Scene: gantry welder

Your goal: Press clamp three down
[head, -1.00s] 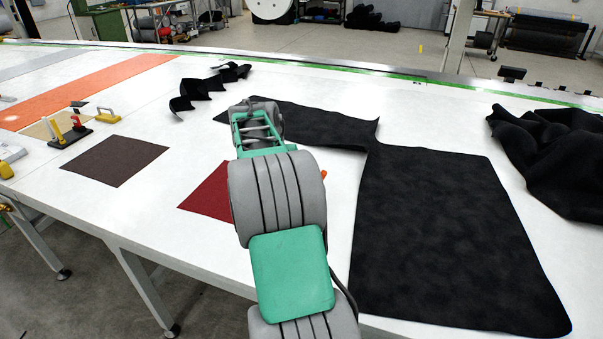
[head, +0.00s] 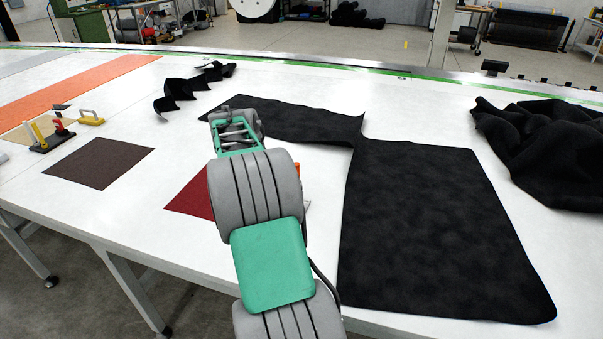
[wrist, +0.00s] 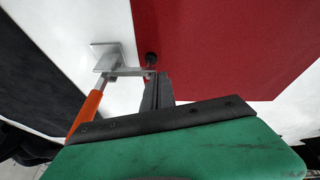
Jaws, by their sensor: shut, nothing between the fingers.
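A toggle clamp with an orange handle (wrist: 86,113) shows in the wrist view, with a metal base plate (wrist: 108,56) on the white table. Its bar reaches right to a black rubber tip (wrist: 151,58) over a red sheet (wrist: 225,45). My gripper (wrist: 157,82) is shut and empty, its fingertips at the end of the clamp's bar; I cannot tell whether they touch. In the head view the orange handle (head: 298,167) barely shows beside my arm. The red sheet (head: 188,196) is partly covered, and my gripper is hidden there. No number on the clamp is visible.
A large black cloth (head: 430,225) lies right of my arm, and a crumpled one (head: 545,150) lies beyond. Bare white table (head: 170,150) lies between the sheets.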

